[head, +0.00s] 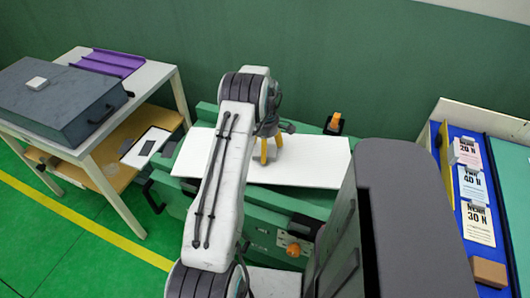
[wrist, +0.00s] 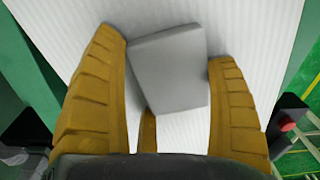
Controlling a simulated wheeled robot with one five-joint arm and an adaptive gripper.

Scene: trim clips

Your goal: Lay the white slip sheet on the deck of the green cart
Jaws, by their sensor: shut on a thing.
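The white slip sheet (head: 312,164) lies flat across the top of the green cart (head: 268,238) in the head view. I cannot tell whether it touches the deck or hangs just above it. My gripper (head: 271,152) points down at the sheet's middle with its yellow fingers. In the wrist view my gripper (wrist: 165,52) is shut on a grey block (wrist: 168,72). The ribbed white sheet (wrist: 262,30) spreads under the block; whether they are joined does not show. My arm hides part of the sheet and cart, and the deck is covered.
A table (head: 160,72) at left bears a grey case (head: 60,95) and a purple tray (head: 110,62). Its lower shelf (head: 120,165) comes close to the cart. At right, a blue board (head: 465,210) holds printed cards. An orange knob (head: 335,119) stands at the cart's back edge. A green wall is behind.

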